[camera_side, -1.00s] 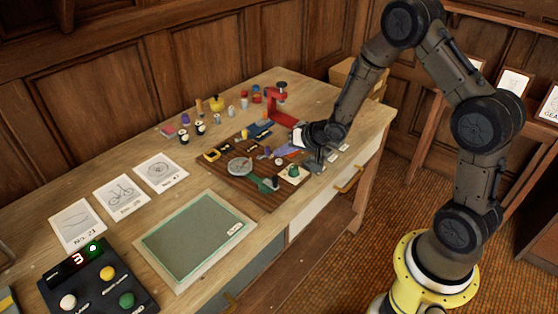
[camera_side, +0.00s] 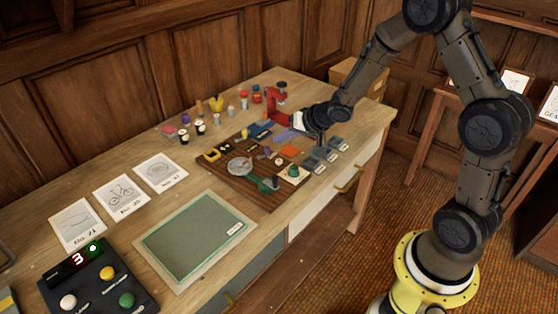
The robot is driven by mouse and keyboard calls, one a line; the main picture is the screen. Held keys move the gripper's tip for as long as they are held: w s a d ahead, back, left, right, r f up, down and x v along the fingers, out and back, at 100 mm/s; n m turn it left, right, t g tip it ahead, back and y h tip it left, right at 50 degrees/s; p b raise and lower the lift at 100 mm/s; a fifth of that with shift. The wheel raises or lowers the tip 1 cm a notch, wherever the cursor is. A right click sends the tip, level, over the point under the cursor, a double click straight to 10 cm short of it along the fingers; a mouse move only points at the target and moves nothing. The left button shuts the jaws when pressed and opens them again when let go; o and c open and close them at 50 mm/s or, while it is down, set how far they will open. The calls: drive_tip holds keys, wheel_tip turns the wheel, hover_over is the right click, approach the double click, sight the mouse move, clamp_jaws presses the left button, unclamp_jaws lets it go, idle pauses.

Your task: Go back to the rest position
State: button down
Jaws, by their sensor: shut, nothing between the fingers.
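My gripper (camera_side: 321,143) is shut and empty.
A red press-like stand (camera_side: 278,105) is behind my gripper. The board holds a grey disc (camera_side: 240,167) and a green-handled tool (camera_side: 265,184). A green framed panel (camera_side: 193,238), a button box (camera_side: 97,281) and drawing cards (camera_side: 118,196) lie left. Jars (camera_side: 200,127) stand at the back.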

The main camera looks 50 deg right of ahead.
idle(0.4)
drive_tip(key=a+r+t, duration=0.2)
drive_tip(key=a+r, duration=0.1)
drive_tip(key=r, duration=0.9)
drive_tip(key=s+r+n+t+h, duration=0.1)
drive_tip(key=s+r+h, duration=0.1)
drive_tip(key=s+r, duration=0.7)
drive_tip(key=s+a+r+n+g, duration=0.2)
drive_tip(key=s+r, duration=0.1)
drive_tip(key=s, duration=0.9)
drive_tip(key=s+a+f+n+g+y, duration=0.1)
drive_tip(key=s+a+f+n+g, duration=0.1)
drive_tip(key=s+f+n+g, duration=0.2)
drive_tip(key=s+f, duration=0.3)
drive_tip(key=s, duration=0.3)
drive_tip(key=shift+s+f+n+g, duration=0.15)
drive_tip(key=shift+n+g, duration=0.15)
drive_tip(key=shift+n, duration=0.1)
drive_tip(key=c, duration=1.6)
unclamp_jaws()
